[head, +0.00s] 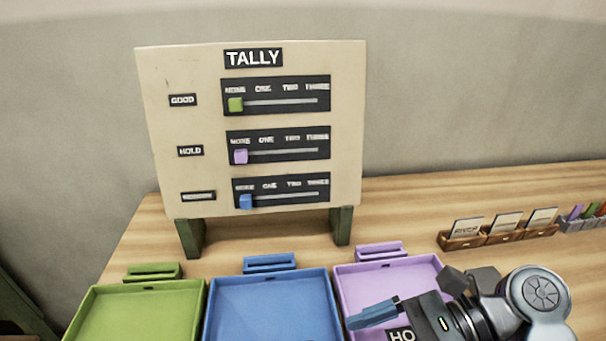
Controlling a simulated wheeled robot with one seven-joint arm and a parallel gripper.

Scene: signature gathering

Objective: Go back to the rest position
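My gripper (360,316) is at the lower right, pointing left over the purple tray (438,262). Its fingers look close together, seen from the side, and I cannot tell whether a gap lies between them. No held object can be made out. My arm's round joint is to the right of it, over the table. The gripper hides part of the purple tray, where a label starting "HO" shows below it.
A TALLY board (350,130) stands behind the trays, its green, purple and blue sliders at the left ends. A green tray (88,305) and a blue tray (329,290) are left of the purple one. Card holders (465,243) stand at the right on the wooden table (420,207).

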